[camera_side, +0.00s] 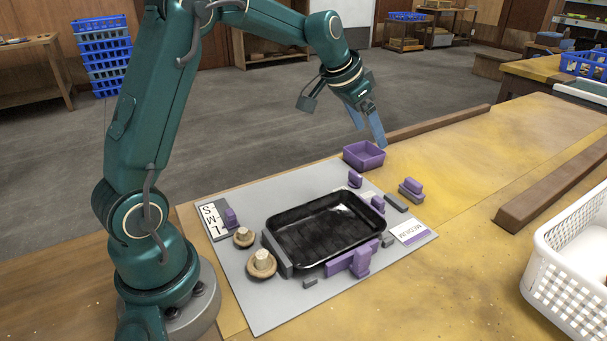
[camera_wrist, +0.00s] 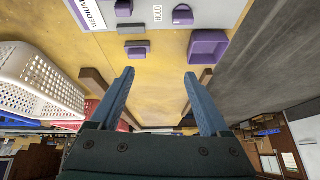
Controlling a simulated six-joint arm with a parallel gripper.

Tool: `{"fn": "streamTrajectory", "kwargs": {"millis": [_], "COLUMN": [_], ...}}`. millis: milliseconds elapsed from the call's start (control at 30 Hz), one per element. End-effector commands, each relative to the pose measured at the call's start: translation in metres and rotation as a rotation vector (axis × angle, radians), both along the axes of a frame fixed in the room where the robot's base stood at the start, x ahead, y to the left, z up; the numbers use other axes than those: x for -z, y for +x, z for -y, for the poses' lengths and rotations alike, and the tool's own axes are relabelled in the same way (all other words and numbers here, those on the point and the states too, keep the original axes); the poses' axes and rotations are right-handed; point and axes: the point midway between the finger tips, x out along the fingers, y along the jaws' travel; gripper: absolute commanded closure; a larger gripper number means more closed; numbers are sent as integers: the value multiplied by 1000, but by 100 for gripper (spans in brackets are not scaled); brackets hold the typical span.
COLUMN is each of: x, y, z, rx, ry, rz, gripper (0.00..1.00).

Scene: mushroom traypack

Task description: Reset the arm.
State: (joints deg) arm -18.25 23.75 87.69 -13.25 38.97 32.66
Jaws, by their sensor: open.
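My gripper (camera_side: 367,127) is open and empty, held in the air above the far end of the mat, near the small purple bin. Its two blue fingers (camera_wrist: 160,100) stand wide apart in the wrist view with nothing between them. The black tray (camera_side: 330,228) lies empty on the grey mat (camera_side: 285,302), held in by grey and purple blocks. Two mushrooms, a larger one (camera_side: 262,265) and a smaller one (camera_side: 243,237), rest stem up on the mat left of the tray.
The purple bin (camera_side: 364,155) is at the mat's far edge and also shows in the wrist view (camera_wrist: 208,48). A white basket (camera_side: 570,270) stands at the right. Wooden rails (camera_side: 555,185) run along the table. Purple clamps surround the tray.

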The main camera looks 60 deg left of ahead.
Motion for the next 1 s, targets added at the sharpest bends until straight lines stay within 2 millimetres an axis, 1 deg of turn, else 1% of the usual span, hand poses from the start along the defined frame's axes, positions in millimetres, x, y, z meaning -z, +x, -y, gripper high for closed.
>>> {"fn": "streamTrajectory", "kwargs": {"millis": [33,100,167,200,267,300,367,433,567,600,700,767,800,933,1000], "x": [-20,-38,-50,-57,-66,-70,-74,-76,-69,-65,-50,-38,-30,-6,-6], "y": [-10,-25,-41,-52,-69,-82,-101,-124,-169,-182,-211,-227,-236,-255,-256], "z": [15,31,44,52,63,70,80,89,102,105,108,108,107,103,103], "rx": [23,43,57,64,73,78,83,86,77,72,49,29,10,-60,-85], "ry": [10,17,19,19,20,18,14,9,-8,-13,-28,-36,-42,-60,-71], "rz": [28,50,64,74,84,89,96,102,100,96,74,53,33,-52,-57], "gripper": [20,20,20,20,20,20,20,20,20,20,20,20,20,20,20]}}
